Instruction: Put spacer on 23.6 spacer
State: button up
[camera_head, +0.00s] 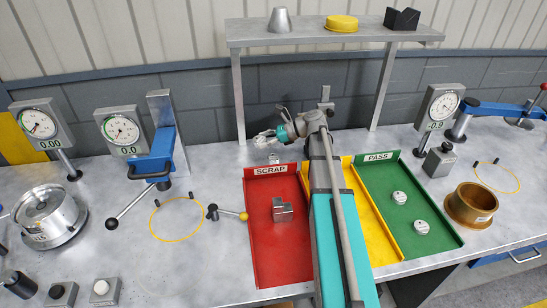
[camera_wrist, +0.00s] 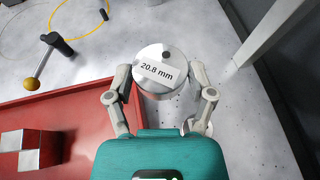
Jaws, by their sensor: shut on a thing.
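My gripper (camera_wrist: 160,85) is shut on a round metal spacer (camera_wrist: 160,62) with a label reading 20.8 mm. The fingers hold it from both sides. In the head view my gripper (camera_head: 264,136) is behind the scrap tray, with the held spacer hard to make out. A pale round piece (camera_wrist: 197,127) lies partly hidden beneath the right finger in the wrist view. A small metal piece (camera_head: 273,158) stands behind the scrap tray in the head view. No label reading 23.6 is legible.
The red scrap tray (camera_head: 258,255) holds a metal block (camera_head: 282,210). The green pass tray (camera_head: 445,240) holds two discs. My arm crosses the yellow tray (camera_head: 378,235). A lever with a yellow knob (camera_head: 243,215) stands left of the scrap tray. A shelf (camera_head: 300,35) is overhead.

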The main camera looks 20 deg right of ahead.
jog(key=s+r+m+t+p, duration=0.1)
jog(key=s+r+p, duration=0.1)
jog(key=s, duration=0.7)
jog(key=shift+a+r+h+p, duration=0.3)
jog(key=shift+a+r+h, duration=0.05)
jog(key=shift+h, duration=0.05)
jog(key=b, duration=0.8)
send_over(277, 157)
jog(key=s+a, duration=0.1)
jog(key=s, duration=0.1)
notch_tip(277, 157, down, 8)
jog(key=shift+w+r, duration=0.1)
jog(key=shift+w, duration=0.05)
jog(key=shift+w+d+f+b, duration=0.25)
jog(key=shift+w+f+b, duration=0.25)
jog(key=shift+f, duration=0.1)
jog(key=shift+f, duration=0.15)
jog(key=shift+w+d+f+b, duration=0.2)
jog(key=shift+w+f+b, duration=0.25)
jog(key=shift+b, duration=0.2)
jog(key=shift+s+f+b, duration=0.1)
jog(key=shift+f+b, duration=1.3)
jog(key=shift+f, duration=0.05)
